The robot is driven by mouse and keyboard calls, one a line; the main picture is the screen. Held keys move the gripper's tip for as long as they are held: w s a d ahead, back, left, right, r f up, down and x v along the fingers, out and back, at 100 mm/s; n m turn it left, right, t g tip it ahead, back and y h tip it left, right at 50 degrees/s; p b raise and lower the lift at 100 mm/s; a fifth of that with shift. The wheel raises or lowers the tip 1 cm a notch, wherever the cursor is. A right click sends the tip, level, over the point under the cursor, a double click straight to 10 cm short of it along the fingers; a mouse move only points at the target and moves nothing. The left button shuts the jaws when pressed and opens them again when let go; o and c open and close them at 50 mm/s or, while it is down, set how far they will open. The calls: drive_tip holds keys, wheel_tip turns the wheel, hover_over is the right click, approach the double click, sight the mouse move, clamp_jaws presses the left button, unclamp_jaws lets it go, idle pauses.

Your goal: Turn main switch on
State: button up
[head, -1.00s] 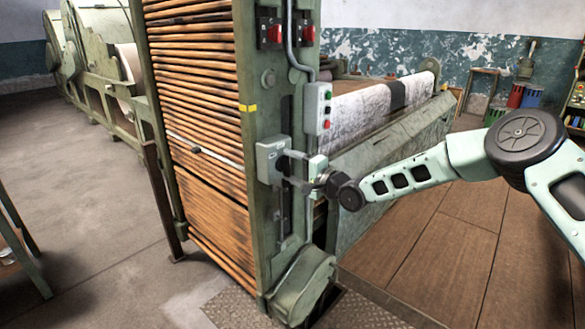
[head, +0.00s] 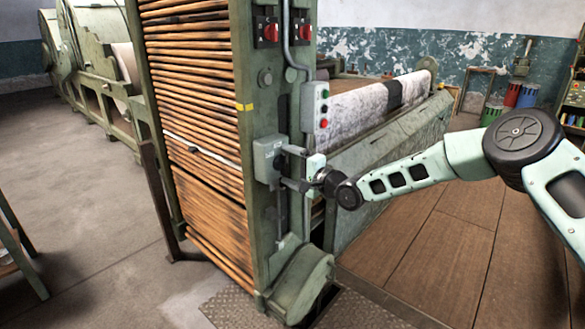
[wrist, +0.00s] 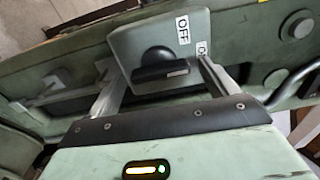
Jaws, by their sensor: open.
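The main switch (head: 266,160) is a grey box on the green machine post. In the wrist view its black rotary knob (wrist: 160,66) has a bar handle lying nearly level, with a white mark at its right end. An "OFF" label (wrist: 183,29) sits above right of the knob. A second label (wrist: 202,48) lower right is partly hidden by my right finger. My gripper (head: 285,167) is open in front of the box, with one finger on either side of the knob and gaps to the handle. Whether the fingertips touch the box cannot be told.
Two red rotary switches (head: 270,33) are higher on the post. A push-button box (head: 316,107) with green and red buttons is just above right of my gripper. A green rounded housing (head: 300,282) stands below. Open wooden floor (head: 420,260) lies right.

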drive_tip(key=v, duration=1.7)
drive_tip(key=shift+d, duration=0.2)
drive_tip(key=shift+s, duration=0.15)
drive_tip(key=s+a+f+n+g+h, duration=0.1)
drive_tip(key=s+a+n+g+h, duration=0.15)
drive_tip(key=s+n+h, duration=0.35)
drive_tip(key=s+a+f+n+g+h, duration=0.1)
drive_tip(key=s+a+n+g, duration=0.2)
drive_tip(key=s, duration=0.6)
drive_tip(key=s+d+r+n+g+h, duration=0.2)
drive_tip(key=s+d, duration=0.1)
drive_tip(key=s, duration=0.5)
drive_tip(key=s+d+r+n+g+h, duration=0.2)
drive_tip(key=s+d, duration=0.2)
drive_tip(key=s, duration=0.4)
drive_tip(key=s+d+r+n+g+h, duration=0.1)
drive_tip(key=s+d+r+n+h, duration=0.15)
drive_tip(key=s, duration=0.65)
wheel_tip(320, 180, up, 12)
drive_tip(key=d+p, duration=0.1)
drive_tip(key=p, duration=1.1)
drive_tip(key=shift+p, duration=0.4)
drive_tip(key=shift+f+g, duration=0.15)
drive_tip(key=shift+g, duration=0.1)
